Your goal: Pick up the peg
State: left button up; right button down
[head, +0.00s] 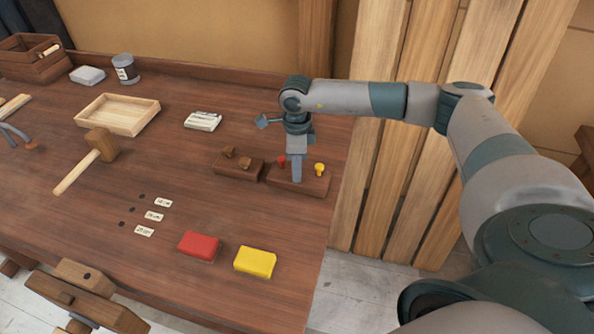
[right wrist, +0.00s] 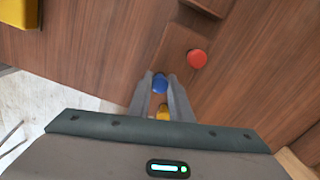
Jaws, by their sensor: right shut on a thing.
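My right gripper (head: 297,178) is low over a dark wooden block (head: 284,184) near the table's right edge. In the right wrist view its two fingers (right wrist: 160,82) are shut on a blue peg (right wrist: 159,86), whose round head shows between the tips. The gripper hides this peg in the head view. A red peg (head: 281,161) stands in the block on one side of the fingers, and a yellow peg (head: 320,169) on the other. I cannot tell whether the blue peg is still seated in the block. My left gripper is out of view.
A second dark block (head: 238,166) with small wooden pieces stands just left. A red block (head: 199,246) and a yellow block (head: 255,262) lie nearer the front. A mallet (head: 99,146), a shallow tray (head: 118,113) and paper labels (head: 154,216) are further left. Pale planks (head: 395,160) stand beyond the right edge.

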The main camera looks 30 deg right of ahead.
jog(key=shift+r+b, duration=0.4)
jog(key=shift+r, duration=0.1)
jog(key=r+b, duration=0.2)
jog(key=r, duration=0.1)
jog(key=shift+s+a, duration=0.1)
jog(key=shift+s, duration=0.3)
jog(key=s+a+r+b, duration=0.2)
jog(key=s+r+b, duration=0.2)
jog(key=s+r, duration=0.3)
jog(key=s, duration=0.3)
jog(key=shift+s+b, duration=0.3)
jog(key=shift+s, duration=0.05)
jog(key=shift+f, duration=0.1)
